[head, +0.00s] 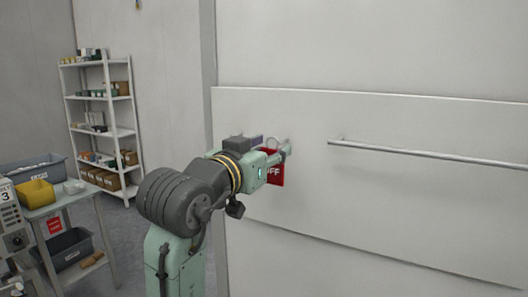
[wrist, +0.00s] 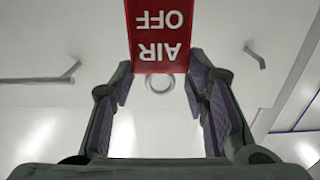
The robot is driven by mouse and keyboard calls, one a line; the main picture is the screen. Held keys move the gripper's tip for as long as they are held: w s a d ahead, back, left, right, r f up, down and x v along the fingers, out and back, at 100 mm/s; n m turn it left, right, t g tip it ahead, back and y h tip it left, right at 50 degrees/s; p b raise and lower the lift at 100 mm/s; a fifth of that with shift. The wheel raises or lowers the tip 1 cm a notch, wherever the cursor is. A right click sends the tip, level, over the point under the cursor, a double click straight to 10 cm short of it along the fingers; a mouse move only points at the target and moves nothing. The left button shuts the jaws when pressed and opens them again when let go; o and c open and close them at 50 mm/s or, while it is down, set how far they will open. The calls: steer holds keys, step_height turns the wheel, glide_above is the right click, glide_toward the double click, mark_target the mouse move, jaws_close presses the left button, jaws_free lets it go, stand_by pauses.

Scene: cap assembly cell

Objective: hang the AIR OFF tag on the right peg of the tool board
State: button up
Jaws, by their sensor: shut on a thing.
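The red AIR OFF tag (wrist: 160,30) is held by my gripper (wrist: 160,85); its white lettering reads upside down in the wrist view. The fingers stand at the two side edges of the tag, and a grey ring (wrist: 160,84) shows between them at the tag's lettered end. In the head view my gripper (head: 285,153) is in front of the pale board (head: 400,122), and the tag (head: 275,178) hangs below, partly hidden by the gripper. A short grey peg (wrist: 257,50) sticks out at the right of the wrist view. I cannot tell whether the ring touches any peg.
A long grey rail (head: 430,155) runs along the board to the right; its end shows in the wrist view (wrist: 40,79). A shelf rack (head: 104,130) stands at the far left. A side table (head: 75,190) with a yellow bin (head: 36,192) stands at lower left.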

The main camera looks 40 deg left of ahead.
steer(key=shift+x, duration=1.85)
steer(key=shift+w+a+f, duration=0.15)
steer(key=shift+w+f, duration=0.5)
steer(key=shift+w, duration=0.05)
steer(key=o, duration=1)
steer(key=v, duration=1.2)
steer(key=shift+s+f, duration=0.1)
